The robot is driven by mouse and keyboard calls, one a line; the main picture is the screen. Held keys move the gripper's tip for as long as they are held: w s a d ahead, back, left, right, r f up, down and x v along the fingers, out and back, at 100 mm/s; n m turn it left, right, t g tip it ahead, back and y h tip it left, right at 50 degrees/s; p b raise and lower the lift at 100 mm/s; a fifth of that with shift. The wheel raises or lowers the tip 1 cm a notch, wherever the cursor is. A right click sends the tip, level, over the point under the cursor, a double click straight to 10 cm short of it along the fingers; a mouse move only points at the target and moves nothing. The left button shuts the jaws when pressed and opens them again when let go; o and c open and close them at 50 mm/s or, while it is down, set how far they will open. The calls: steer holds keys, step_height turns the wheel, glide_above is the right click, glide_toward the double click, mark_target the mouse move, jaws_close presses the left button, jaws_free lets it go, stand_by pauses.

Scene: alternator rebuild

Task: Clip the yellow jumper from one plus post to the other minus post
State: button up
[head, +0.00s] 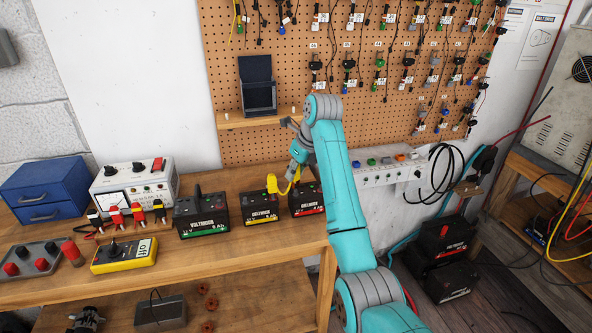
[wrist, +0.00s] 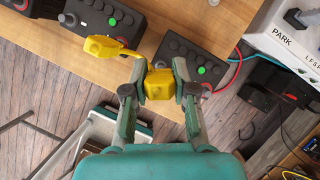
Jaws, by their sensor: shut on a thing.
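My gripper (wrist: 159,88) is shut on one yellow clip (wrist: 160,84) of the yellow jumper, in front of the right battery in the wrist view. A short yellow lead joins it to the other yellow clip (wrist: 101,47), by the middle battery; whether that clip grips a post is unclear. The jumper also shows in the head view (head: 272,184). The yellow-labelled middle battery (head: 260,209) and red-labelled right battery (head: 307,202) stand side by side on the bench. They show from above in the wrist view, middle (wrist: 118,17) and right (wrist: 185,50). Plus and minus marks are unreadable.
A larger green-labelled battery (head: 202,218) stands left of these two. A yellow multimeter (head: 125,254), a white meter box (head: 136,186) and blue drawers (head: 46,187) fill the bench's left. A pegboard (head: 300,70) rises behind. A white switch strip (head: 385,172) is at the right.

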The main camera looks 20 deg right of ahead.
steer(key=shift+f, duration=0.1)
steer(key=shift+f, duration=1.05)
steer(key=o, duration=0.9)
steer(key=shift+c, duration=0.2)
steer(key=shift+r, duration=4.25)
